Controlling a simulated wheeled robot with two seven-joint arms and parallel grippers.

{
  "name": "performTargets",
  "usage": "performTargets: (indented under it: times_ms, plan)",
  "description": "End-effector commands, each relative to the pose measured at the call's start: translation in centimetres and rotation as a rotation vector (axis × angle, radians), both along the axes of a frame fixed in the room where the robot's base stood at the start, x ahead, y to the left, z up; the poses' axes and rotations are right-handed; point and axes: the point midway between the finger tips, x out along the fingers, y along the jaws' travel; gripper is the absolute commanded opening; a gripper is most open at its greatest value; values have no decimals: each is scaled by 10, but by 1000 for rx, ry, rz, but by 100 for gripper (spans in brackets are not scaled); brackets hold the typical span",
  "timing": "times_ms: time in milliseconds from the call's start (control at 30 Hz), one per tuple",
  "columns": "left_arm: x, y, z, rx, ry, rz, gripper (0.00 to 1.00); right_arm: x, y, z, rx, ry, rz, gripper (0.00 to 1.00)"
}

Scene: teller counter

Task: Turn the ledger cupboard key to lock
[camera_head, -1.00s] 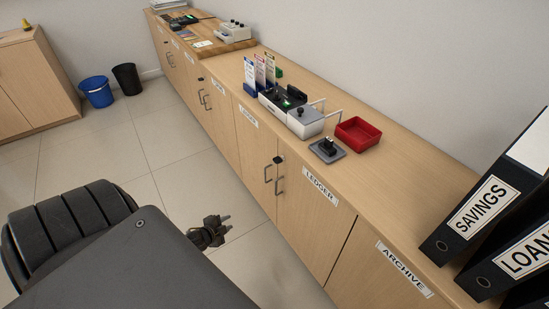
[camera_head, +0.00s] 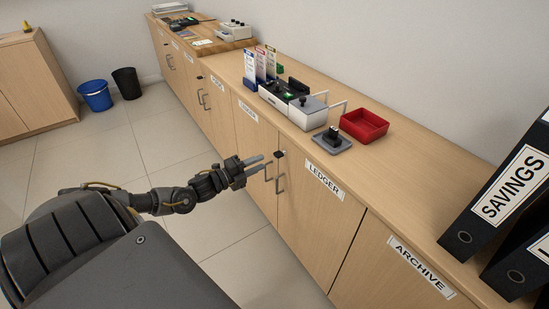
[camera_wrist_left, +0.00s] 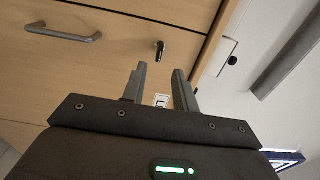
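The ledger cupboard (camera_head: 312,225) is a pale wood door with a LEDGER label and a bent metal handle. Its small dark key (camera_head: 280,154) sits at the door's upper left corner. In the left wrist view the key (camera_wrist_left: 160,48) stands out from the wood, just beyond the fingertips and roughly between them. My left gripper (camera_head: 267,163) is in front of the cupboard, just left of the key. Its two fingers are apart and empty in the wrist view (camera_wrist_left: 160,70), not touching the key. My right gripper is not in view.
Two handles (camera_head: 280,184) stick out below the key. On the counter above are a grey pad with a black stamp (camera_head: 332,140), a red tray (camera_head: 364,126) and a grey-and-black device (camera_head: 305,112). Black binders (camera_head: 490,208) stand at right. The floor before the cupboards is clear.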

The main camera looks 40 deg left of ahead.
Motion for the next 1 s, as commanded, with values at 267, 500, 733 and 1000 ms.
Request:
performTargets:
  times_ms: [267,500,733,1000]
  plan:
    - [49,-14,0,-2,-2,2,29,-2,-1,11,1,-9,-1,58]
    - [69,-20,-1,-1,0,2,29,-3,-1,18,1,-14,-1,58]
    - [71,-21,-1,0,2,1,29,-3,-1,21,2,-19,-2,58]
    - [71,-21,-1,-1,1,2,6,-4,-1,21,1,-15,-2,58]
